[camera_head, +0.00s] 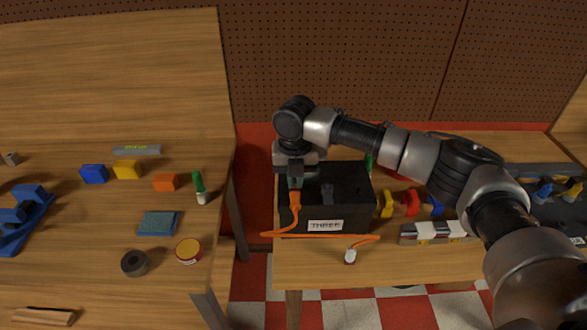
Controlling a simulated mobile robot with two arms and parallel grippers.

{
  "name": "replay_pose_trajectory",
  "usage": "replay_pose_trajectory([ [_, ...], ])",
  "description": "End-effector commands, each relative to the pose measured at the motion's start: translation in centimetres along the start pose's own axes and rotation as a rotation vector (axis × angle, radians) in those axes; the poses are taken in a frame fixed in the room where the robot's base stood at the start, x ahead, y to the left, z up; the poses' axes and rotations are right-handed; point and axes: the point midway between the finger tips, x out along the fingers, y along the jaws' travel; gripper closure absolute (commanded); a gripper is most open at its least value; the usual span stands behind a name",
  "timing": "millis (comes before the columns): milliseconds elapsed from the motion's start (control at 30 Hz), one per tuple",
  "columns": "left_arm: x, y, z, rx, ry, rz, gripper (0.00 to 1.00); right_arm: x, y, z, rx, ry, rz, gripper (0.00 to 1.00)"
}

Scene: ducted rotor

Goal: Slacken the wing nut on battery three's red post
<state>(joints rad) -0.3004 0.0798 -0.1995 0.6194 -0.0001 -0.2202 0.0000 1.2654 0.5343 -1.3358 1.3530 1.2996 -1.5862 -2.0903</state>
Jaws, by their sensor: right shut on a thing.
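Battery three (348,193) is a black box on the right-hand bench, with a white label (325,226) reading THREE on its front. My right gripper (296,183) points down at the left part of the battery's top. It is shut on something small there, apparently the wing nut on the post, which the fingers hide. I cannot see the red of the post. An orange cable (280,234) has its orange end (295,201) just below the fingertips. A dark post (327,190) stands further right on the battery top. My left gripper is not in view.
The cable's loose end with a white tip (350,256) lies at the bench's front. Yellow (387,205) and red (411,203) pieces stand right of the battery, under my right arm. A left table (95,245) holds small blocks, a screwdriver (199,187) and a tape roll (135,263).

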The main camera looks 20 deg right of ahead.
Motion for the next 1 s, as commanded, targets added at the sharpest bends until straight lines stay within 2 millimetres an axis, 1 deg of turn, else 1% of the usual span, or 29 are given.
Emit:
replay_pose_trajectory([
  [33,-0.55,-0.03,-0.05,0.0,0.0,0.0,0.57,-0.22,-0.04,-0.02,-0.032,0.001,0.0,1.0],
  [100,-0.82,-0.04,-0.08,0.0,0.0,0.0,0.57,-0.14,-0.1,-0.03,-0.078,0.001,0.0,1.0],
  [400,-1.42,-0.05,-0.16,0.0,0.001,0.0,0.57,0.01,-0.26,0.01,-0.212,0.0,0.0,1.0],
  [600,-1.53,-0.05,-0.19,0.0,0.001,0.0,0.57,0.06,-0.3,0.02,-0.244,0.0,-0.001,1.0],
  [967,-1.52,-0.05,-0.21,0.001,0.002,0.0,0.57,0.11,-0.31,0.01,-0.249,0.0,-0.001,1.0],
  [1000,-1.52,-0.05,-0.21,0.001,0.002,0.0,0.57,0.11,-0.31,0.01,-0.248,0.0,-0.001,0.91],
])
